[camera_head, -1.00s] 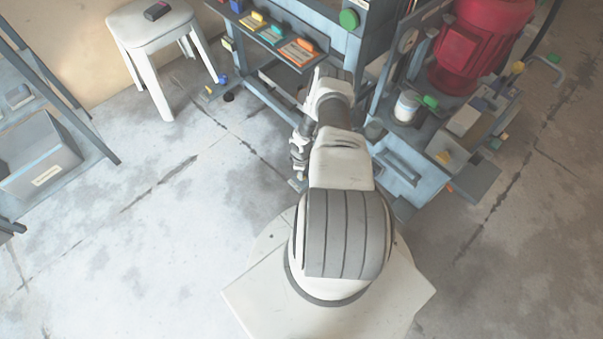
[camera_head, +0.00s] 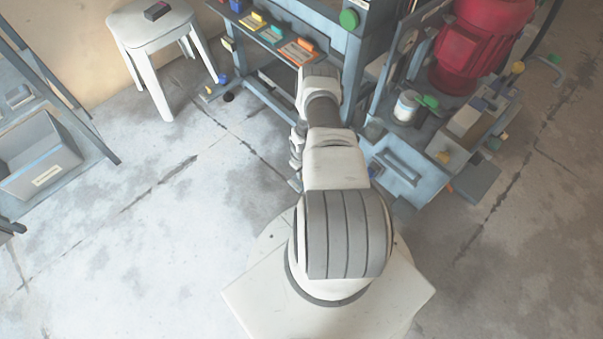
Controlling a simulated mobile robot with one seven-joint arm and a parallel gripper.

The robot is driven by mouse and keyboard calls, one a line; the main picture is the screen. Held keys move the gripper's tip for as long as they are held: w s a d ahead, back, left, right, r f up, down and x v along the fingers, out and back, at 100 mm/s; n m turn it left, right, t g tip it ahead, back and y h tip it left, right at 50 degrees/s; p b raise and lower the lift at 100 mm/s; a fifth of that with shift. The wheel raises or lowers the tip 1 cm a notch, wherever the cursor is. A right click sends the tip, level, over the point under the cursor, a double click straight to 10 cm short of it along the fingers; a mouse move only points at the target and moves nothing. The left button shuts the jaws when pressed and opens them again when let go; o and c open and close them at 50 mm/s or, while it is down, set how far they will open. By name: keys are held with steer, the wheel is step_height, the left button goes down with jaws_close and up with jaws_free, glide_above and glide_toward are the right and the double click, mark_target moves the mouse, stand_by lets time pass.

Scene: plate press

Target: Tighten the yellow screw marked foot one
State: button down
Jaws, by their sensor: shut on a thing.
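My arm reaches forward to the front of the press frame (camera_head: 352,62). My gripper (camera_head: 295,183) shows only as a small grey end below the wrist, at the left side of the arm. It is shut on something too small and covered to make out. A small yellow part (camera_head: 208,91) sits by the frame's left foot on the floor, close to a blue knob (camera_head: 223,79). No "foot one" marking is readable, so I cannot tell which is the screw.
A shelf with coloured-handled plates (camera_head: 272,36) runs along the frame, with a green knob (camera_head: 349,19) to its right. A red motor (camera_head: 470,50) and a white can (camera_head: 405,106) stand at the right. A white stool (camera_head: 150,22) and grey bin (camera_head: 42,160) are left. Left floor is clear.

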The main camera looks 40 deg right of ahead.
stand_by(0.3)
steer(key=c, duration=0.9)
jaws_free()
step_height(320, 180, up, 18)
steer(key=p, duration=0.7)
steer(key=shift+f, duration=0.25)
